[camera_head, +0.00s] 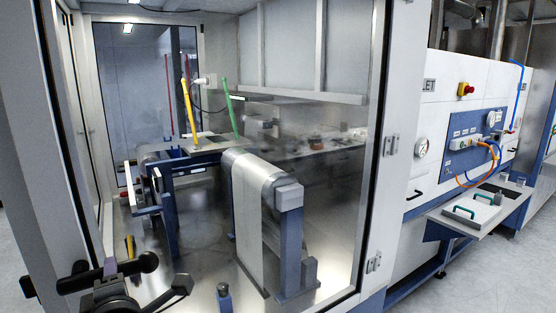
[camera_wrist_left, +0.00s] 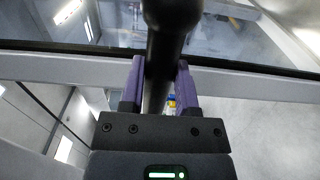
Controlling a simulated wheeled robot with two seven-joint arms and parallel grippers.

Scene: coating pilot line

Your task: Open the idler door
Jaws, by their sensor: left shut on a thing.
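The idler door is a large glass door (camera_head: 330,200) in a white frame, filling the left and middle of the head view. Its hinges (camera_head: 390,145) are on the right side. A black bar handle (camera_head: 75,282) shows at the lower left. My left gripper (camera_head: 110,267) is at this handle, its purple fingers shut on the bar. In the left wrist view the handle (camera_wrist_left: 170,25) is a thick dark bar between the purple fingers (camera_wrist_left: 160,85). The door's pale frame edge (camera_wrist_left: 60,68) runs across behind. I cannot tell whether the door stands ajar. My right gripper is out of view.
Behind the glass stand a pale web roller (camera_head: 250,175), blue supports (camera_head: 292,240), and yellow and green rods (camera_head: 231,108). Right of the door is a white cabinet with a blue panel (camera_head: 465,140) and a protruding shelf (camera_head: 480,212). Grey floor (camera_head: 490,280) is clear at lower right.

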